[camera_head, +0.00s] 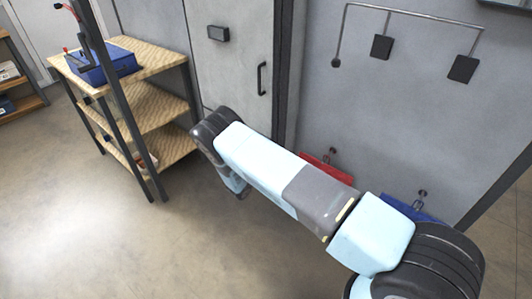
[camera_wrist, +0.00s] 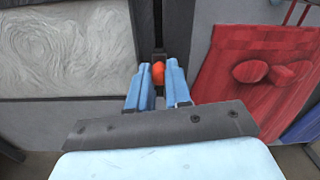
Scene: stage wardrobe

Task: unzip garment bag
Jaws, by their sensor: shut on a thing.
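In the wrist view my gripper (camera_wrist: 158,76) points at a dark upright strip (camera_wrist: 146,22) between grey surfaces. Its two blue fingers are shut on a small orange-red rounded piece (camera_wrist: 158,69), which shows between the fingertips. It looks like a zipper pull, but I cannot tell for certain; its lower part is hidden by the fingers. I cannot clearly make out which surface is the garment bag. In the head view my arm crosses the middle, and its far end bends down; the fingers cannot be made out there.
A red item (camera_head: 326,168) and a blue item (camera_head: 411,207) hang from wall hooks, partly behind my arm. A wooden shelf unit (camera_head: 152,60) with a blue box (camera_head: 104,64) stands left. A grey door (camera_head: 231,70) with a black handle is behind. The floor at lower left is clear.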

